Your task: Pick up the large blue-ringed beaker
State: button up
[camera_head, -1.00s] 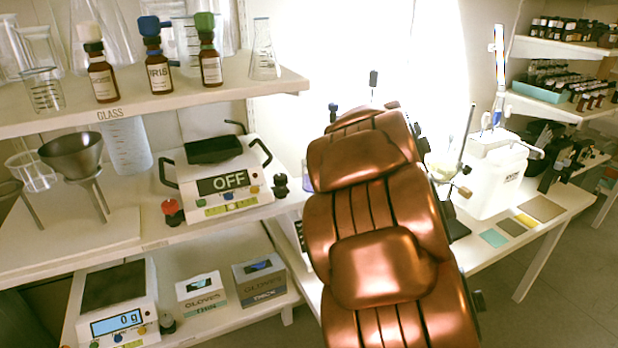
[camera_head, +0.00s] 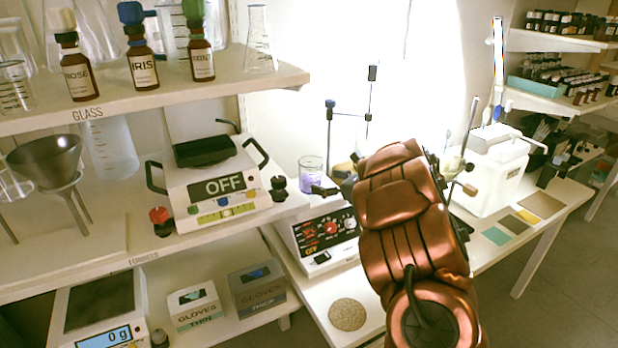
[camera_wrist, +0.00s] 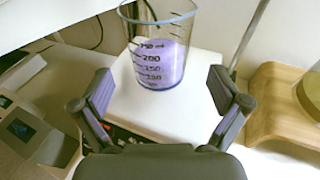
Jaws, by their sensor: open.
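The beaker (camera_wrist: 160,62) has a blue rim, black volume marks and purple contents. It stands upright on the white top plate of a device (camera_head: 318,238) with red knobs; in the head view the beaker (camera_head: 310,174) shows left of my arm. My gripper (camera_wrist: 160,92) is open, its two dark fingers spread left and right at the near side of the beaker, with nothing held. In the head view its fingers are small and partly hidden by my copper-coloured arm. I cannot tell exactly how far the fingertips are from the glass.
A rod stand (camera_head: 330,140) rises behind the beaker. A wooden stand (camera_wrist: 275,105) is at the right in the wrist view. A round cork-like mat (camera_head: 347,314) lies in front.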

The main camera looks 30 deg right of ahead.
aim_at(319, 180)
jog(key=p+x, duration=0.2)
jog(key=x, duration=0.3)
jog(key=shift+a+r, duration=0.1)
jog(key=shift+a, duration=0.1)
jog(key=shift+w+f, duration=0.2)
jog(key=shift+w, duration=0.25)
jog(key=c, duration=1.4)
